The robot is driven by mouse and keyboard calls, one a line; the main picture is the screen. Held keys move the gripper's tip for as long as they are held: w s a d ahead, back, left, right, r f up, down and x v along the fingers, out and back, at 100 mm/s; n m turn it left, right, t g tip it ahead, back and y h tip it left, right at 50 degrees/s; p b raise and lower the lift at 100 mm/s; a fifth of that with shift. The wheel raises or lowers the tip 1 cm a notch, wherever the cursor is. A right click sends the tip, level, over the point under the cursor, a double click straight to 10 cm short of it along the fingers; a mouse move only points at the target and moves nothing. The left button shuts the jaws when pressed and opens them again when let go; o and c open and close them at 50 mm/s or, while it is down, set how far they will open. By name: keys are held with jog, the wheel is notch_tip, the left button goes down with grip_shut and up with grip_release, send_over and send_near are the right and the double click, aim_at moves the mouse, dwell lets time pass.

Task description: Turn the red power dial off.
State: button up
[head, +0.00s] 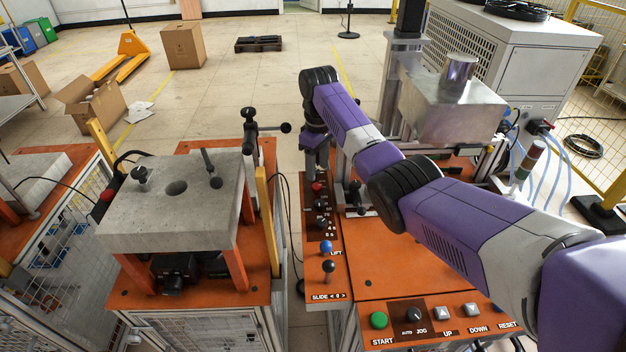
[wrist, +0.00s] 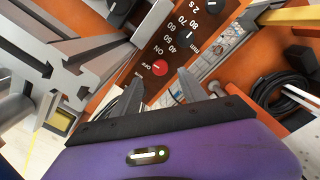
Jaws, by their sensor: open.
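The red power dial (wrist: 160,68) is a small round knob on the dark strip of the orange control panel. In the wrist view it lies between and just beyond the tips of my gripper (wrist: 160,82), which is open, with one finger to each side. I cannot tell whether either finger touches it. A short pale mark shows on the dial's face, with small lettering beside it; its exact setting is too small to read surely. In the head view the red dial (head: 317,187) shows just under my gripper (head: 316,172), which points down over the panel's far end.
Black knobs (wrist: 212,5) sit close by on the same strip. Nearer on the panel are a blue lift knob (head: 326,246) and a black slide knob (head: 328,266). A metal profile (wrist: 65,65) stands left of the fingers in the wrist view. A grey block (head: 175,205) stands left.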

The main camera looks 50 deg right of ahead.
aim_at(317, 185)
jog(key=shift+f, duration=3.1)
grip_shut()
